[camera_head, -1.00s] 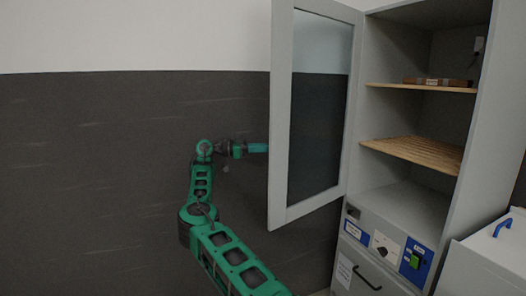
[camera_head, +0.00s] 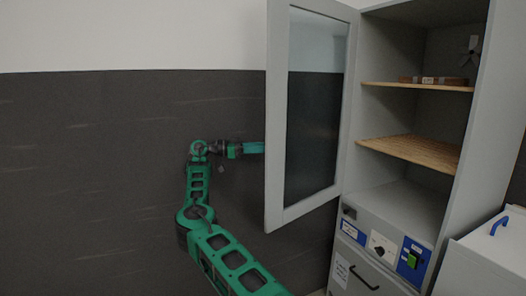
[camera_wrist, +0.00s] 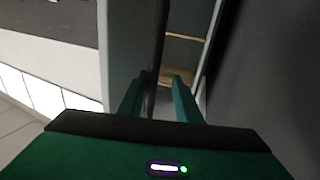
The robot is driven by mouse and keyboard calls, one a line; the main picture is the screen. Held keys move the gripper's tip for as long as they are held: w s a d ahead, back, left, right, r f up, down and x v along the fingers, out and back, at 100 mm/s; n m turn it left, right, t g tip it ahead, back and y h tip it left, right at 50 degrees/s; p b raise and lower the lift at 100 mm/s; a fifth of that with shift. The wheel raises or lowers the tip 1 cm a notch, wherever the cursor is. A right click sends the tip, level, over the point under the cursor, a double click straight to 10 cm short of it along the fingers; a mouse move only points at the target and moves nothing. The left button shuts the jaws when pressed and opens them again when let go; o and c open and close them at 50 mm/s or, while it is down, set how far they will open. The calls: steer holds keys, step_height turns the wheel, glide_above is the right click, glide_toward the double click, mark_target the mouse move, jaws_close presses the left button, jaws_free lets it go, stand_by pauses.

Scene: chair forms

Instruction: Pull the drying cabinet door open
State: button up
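The drying cabinet door (camera_head: 277,170) is a pale grey frame around a glass pane. It stands wide open on the left of the cabinet (camera_head: 486,130), whose inside is in plain view. My gripper (camera_head: 261,147) reaches in from the left at about mid-height of the door's free edge. Its tips are close to or behind the frame, and contact cannot be told. In the wrist view, the green fingers of my gripper (camera_wrist: 161,76) are apart, with a dark upright bar or edge (camera_wrist: 157,45) between them. Clear space shows beside that bar. No handle can be made out.
The cabinet has wooden shelves (camera_head: 411,151) and a brown object (camera_head: 435,80) on the upper one. Below are a control panel (camera_head: 383,246) and a drawer front with a black handle (camera_head: 364,278). A white box with a blue handle (camera_head: 490,252) stands at right. A bare wall (camera_head: 90,170) is behind my arm.

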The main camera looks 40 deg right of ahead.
steer(key=shift+a, duration=0.1)
steer(key=v, duration=0.7)
steer(key=shift+w+a, duration=0.2)
steer(key=shift+w, duration=0.1)
stand_by(0.3)
